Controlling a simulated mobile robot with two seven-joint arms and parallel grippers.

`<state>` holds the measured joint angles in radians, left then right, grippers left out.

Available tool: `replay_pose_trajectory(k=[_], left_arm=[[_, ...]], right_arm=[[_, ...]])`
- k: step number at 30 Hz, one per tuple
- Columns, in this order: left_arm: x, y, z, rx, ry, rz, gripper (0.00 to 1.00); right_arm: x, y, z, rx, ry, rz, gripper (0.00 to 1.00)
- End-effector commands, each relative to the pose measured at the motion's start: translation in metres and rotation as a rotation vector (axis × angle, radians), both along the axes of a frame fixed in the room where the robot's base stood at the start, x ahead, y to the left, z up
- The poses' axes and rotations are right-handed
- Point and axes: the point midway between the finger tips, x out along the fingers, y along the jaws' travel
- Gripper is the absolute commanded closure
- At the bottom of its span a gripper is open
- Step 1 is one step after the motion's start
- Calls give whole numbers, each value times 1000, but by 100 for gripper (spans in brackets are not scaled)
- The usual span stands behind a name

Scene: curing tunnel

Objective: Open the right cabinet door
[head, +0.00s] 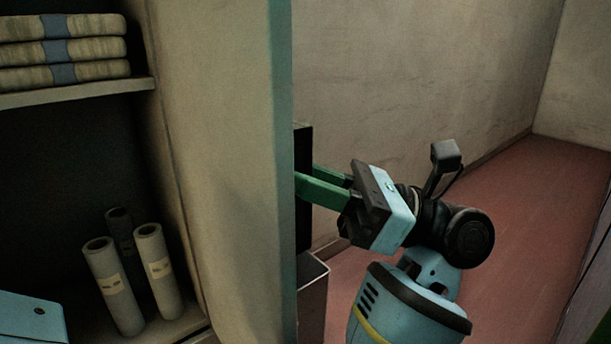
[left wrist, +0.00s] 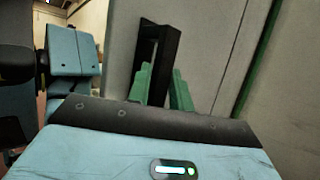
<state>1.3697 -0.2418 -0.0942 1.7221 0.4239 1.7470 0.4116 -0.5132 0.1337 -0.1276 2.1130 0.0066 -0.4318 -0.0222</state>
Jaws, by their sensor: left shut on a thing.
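The right cabinet door (head: 225,170) stands swung open, its pale inner face toward me and its teal free edge upright. Its black handle (head: 303,200) is on the far side, partly hidden by the door edge. My left gripper (head: 308,180) reaches to the handle from the right with its green fingers. In the left wrist view the fingers (left wrist: 162,88) are at the lower part of the black handle (left wrist: 168,45), against the pale door panel (left wrist: 215,45). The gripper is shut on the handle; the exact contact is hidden. My right gripper does not show.
Inside the open cabinet, a shelf (head: 80,95) carries stacked wrapped bundles (head: 95,50). Several pale and dark rolls (head: 112,285) stand below. A grey box-like thing (head: 312,295) shows beside the door's lower edge. Right of the door are a bare wall (head: 430,80) and open reddish floor (head: 540,210).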

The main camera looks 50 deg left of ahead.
Motion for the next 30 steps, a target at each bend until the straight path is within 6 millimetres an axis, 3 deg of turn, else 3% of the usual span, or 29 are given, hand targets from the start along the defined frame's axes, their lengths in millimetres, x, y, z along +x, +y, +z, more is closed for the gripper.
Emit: replay_pose_trajectory(k=[2, 3, 7, 18, 30], left_arm=[[0, 1, 0, -1, -2, 2, 100], [0, 1, 0, -1, -3, 2, 75], [0, 1, 0, -1, -2, 2, 58], [3, -3, -1, 0, 0, 1, 58], [39, -36, -22, 0, 1, 0, 58]], right_arm=[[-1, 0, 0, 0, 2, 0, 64], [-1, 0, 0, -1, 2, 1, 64], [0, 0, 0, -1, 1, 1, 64], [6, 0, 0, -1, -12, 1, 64], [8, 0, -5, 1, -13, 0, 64]])
